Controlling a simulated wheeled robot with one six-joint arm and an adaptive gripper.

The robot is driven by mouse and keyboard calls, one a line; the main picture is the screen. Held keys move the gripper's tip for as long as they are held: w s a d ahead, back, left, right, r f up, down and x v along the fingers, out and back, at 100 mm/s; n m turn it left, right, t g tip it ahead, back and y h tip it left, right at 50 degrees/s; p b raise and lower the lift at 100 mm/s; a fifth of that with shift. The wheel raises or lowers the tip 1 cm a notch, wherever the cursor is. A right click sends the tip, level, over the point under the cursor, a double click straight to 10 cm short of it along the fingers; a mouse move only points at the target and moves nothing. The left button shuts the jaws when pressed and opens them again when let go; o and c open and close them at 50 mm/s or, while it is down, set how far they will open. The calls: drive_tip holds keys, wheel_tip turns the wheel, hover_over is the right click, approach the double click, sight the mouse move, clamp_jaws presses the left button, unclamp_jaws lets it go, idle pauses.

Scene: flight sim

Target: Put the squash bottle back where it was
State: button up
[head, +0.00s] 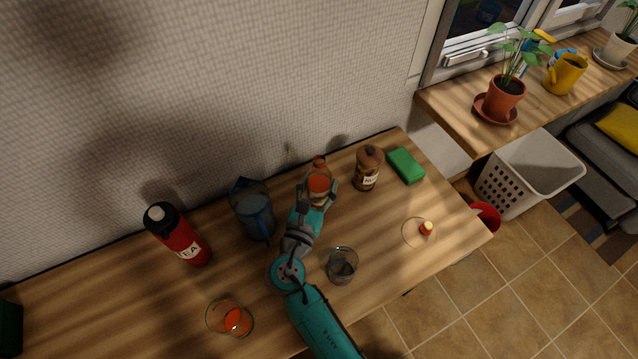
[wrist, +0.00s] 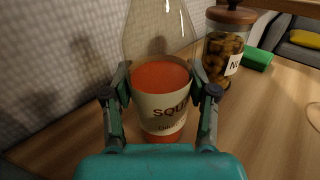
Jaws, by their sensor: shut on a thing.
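The squash bottle (wrist: 162,98) is clear, with orange-red liquid and a cream label reading "SQUA...". It stands upright at the back of the wooden table, near the wall. My gripper (wrist: 162,92) has a finger on each side of it and is shut on it around the label and liquid level. In the head view the bottle (head: 319,180) shows beyond my gripper (head: 317,189), partly hidden by the fingers. I cannot tell whether its base touches the table.
A nut jar (head: 368,168) stands close to the bottle's right, with a green sponge (head: 406,165) beyond. A blue jug (head: 253,212) and red tea flask (head: 179,235) stand left. Glasses (head: 342,265) (head: 230,318) stand in front.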

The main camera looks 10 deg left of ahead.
sight(316, 195)
drive_tip(key=shift+f, duration=0.1)
drive_tip(key=o, duration=1.5)
drive_tip(key=shift+o, duration=0.2)
drive_tip(key=s, duration=0.3)
drive_tip(key=s+a, duration=0.1)
drive_tip(key=s, duration=0.3)
drive_tip(key=shift+s+a, duration=0.2)
drive_tip(key=shift+r, duration=0.2)
